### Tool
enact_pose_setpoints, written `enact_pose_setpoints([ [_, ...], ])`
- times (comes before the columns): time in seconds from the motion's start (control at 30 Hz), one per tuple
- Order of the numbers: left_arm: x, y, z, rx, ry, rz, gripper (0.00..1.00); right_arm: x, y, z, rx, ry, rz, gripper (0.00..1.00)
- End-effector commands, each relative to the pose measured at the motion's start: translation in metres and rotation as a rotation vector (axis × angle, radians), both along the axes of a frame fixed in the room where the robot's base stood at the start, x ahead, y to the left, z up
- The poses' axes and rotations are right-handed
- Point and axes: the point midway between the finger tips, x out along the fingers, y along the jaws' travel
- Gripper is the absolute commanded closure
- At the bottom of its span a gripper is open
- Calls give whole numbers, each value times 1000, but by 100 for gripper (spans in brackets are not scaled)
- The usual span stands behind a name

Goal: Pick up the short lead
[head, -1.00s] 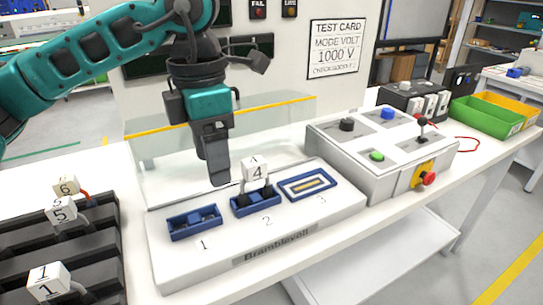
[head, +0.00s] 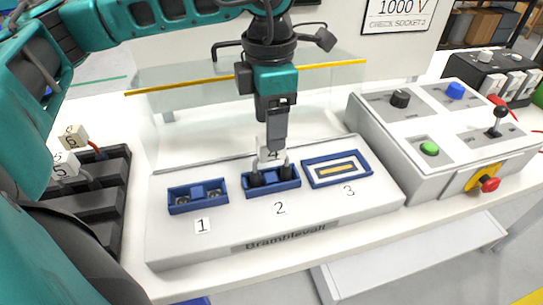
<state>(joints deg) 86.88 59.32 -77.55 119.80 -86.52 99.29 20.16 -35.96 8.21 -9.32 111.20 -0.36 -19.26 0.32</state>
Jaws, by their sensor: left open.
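A short lead with a white tag marked 4 (head: 271,155) and two black plugs sits in blue socket 2 (head: 271,187) of the white test fixture (head: 200,247). My left gripper (head: 276,146) points down directly over this lead. Its fingertips are at the tag and cover its upper part. The jaws are open, but the gap between the fingers does not show from this side. I cannot tell whether a finger touches the tag. My right gripper is not in view.
Blue socket 1 (head: 198,196) and socket 3 (head: 337,169) flank socket 2 without leads. A clear screen with a yellow edge (head: 200,85) stands behind. A control box (head: 415,160) is at right. A dark rack (head: 95,200) with tagged leads 5 and 6 is at left.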

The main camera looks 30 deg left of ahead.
Motion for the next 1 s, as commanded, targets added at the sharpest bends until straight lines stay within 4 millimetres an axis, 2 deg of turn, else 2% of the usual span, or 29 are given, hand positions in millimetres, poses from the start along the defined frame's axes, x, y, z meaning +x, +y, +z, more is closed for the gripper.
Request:
enact_pose_setpoints([
  [0.17,-1,0,-13,1,2,-1,34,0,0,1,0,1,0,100],
  [0.43,-2,-2,-52,0,3,1,34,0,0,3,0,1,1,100],
  [0.73,-1,-2,-58,-1,0,1,34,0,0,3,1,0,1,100],
  [1.0,-1,-2,-57,-1,0,1,59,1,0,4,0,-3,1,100],
])
